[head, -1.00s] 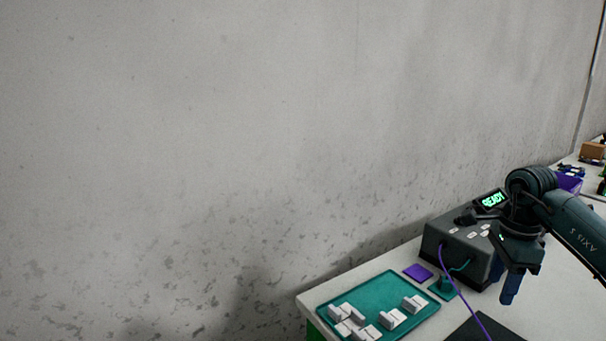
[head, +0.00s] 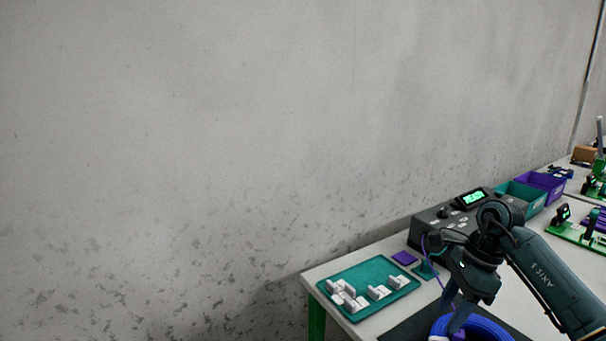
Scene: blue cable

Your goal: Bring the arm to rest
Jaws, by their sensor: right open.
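My right arm comes in from the lower right of the head view. Its gripper (head: 456,318) points down over the near part of the table, with its blue fingers above or at a coil of blue cable (head: 482,327). The gripper is open. The coil lies on a dark mat (head: 409,329) at the bottom edge and is partly cut off. Whether a finger touches the coil I cannot tell. My left gripper is not in view.
A grey box with a lit green screen (head: 473,198) stands behind my right gripper. A teal tray (head: 341,280) with several white connectors lies to the left. Teal (head: 527,194) and purple bins (head: 548,182) and a green board (head: 582,236) are farther right.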

